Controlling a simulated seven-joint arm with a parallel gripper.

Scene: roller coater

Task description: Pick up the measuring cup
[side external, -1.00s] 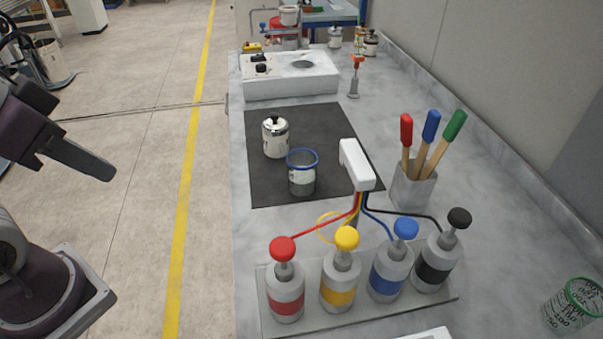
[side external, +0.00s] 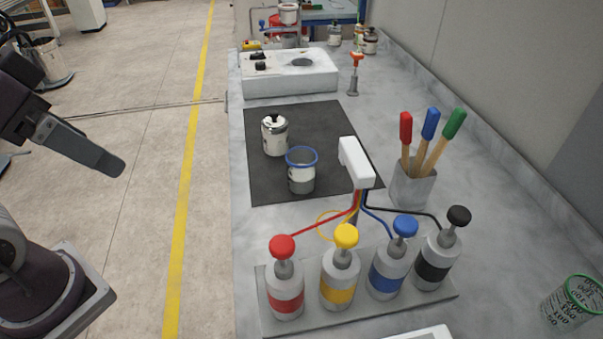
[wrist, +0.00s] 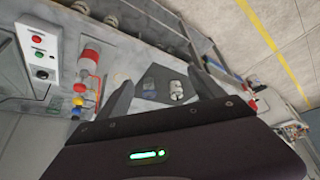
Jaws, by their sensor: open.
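A clear measuring cup (side external: 571,304) with a green rim and dark volume marks stands on the grey counter, at the lower right of the side view. I cannot make it out with certainty in the wrist view. My gripper (side external: 118,165) is at the left of the side view, over the floor beyond the counter's left edge and far from the cup. Only part of it shows there. In the wrist view the two fingers of my gripper (wrist: 160,78) are spread apart with nothing held between them.
Pump bottles on a plate (side external: 415,305) stand left of the measuring cup, with a white spout (side external: 356,163) behind. A holder (side external: 413,187) has coloured-handled tools. A dark mat (side external: 325,122) carries a lidded can (side external: 275,136) and blue-rimmed cup (side external: 301,177). A wall bounds the right.

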